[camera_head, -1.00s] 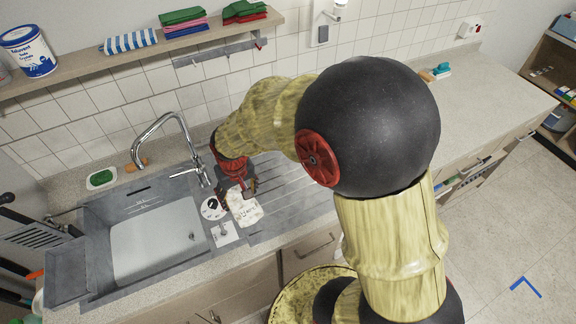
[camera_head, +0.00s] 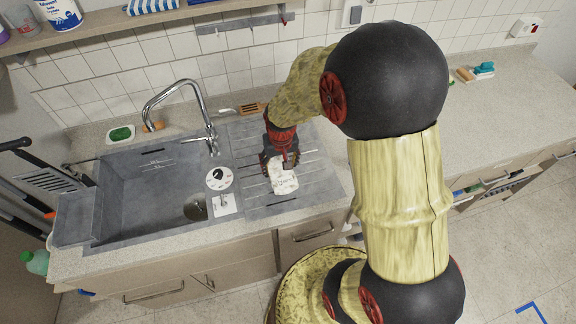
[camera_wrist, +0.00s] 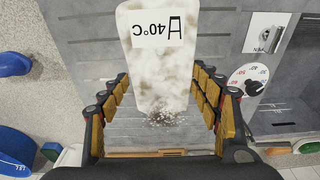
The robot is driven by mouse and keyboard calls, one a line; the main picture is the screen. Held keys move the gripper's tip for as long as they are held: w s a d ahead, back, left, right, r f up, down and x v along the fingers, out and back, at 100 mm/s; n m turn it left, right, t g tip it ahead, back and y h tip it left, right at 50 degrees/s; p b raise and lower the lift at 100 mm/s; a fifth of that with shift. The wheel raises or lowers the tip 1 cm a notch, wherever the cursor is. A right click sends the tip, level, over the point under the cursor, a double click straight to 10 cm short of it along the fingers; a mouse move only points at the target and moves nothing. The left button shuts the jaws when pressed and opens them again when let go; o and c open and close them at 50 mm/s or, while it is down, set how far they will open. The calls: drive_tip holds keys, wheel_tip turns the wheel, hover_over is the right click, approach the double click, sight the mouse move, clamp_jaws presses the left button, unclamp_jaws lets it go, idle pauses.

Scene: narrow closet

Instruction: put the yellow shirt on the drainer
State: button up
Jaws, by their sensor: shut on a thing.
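My gripper (camera_head: 282,160) is over the drainer, the grey ribbed board (camera_head: 318,172) right of the sink. It is shut on a pale, off-white block-like thing (camera_head: 283,183) with brownish blotches. The wrist view shows this thing (camera_wrist: 165,75) between the padded fingers, with a white "40°C" label. Whether it rests on the board or hangs just above it I cannot tell. I see no yellow shirt in either view.
The grey sink basin (camera_head: 150,190) lies left, with the tap (camera_head: 182,105) behind it. A round white dial (camera_head: 220,178) sits between basin and drainer. A brush (camera_head: 242,109) lies behind the drainer. The counter right of my arm is mostly clear.

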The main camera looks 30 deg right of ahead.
drive_tip(key=w+d+f, duration=0.1)
drive_tip(key=f, duration=0.1)
drive_tip(key=w+d+f, duration=0.1)
drive_tip(key=d+f, duration=0.1)
drive_tip(key=w+d+f, duration=0.1)
drive_tip(key=d+f, duration=0.1)
drive_tip(key=shift+b, duration=0.3)
drive_tip(key=shift+w+d+f, duration=0.1)
drive_tip(key=shift+f, duration=0.8)
drive_tip(key=shift+w+d+f, duration=0.1)
drive_tip(key=shift+f, duration=0.75)
drive_tip(key=shift+f+b, duration=0.2)
drive_tip(key=shift+b, duration=0.1)
drive_tip(key=o, duration=1.5)
drive_tip(key=shift+r, duration=0.1)
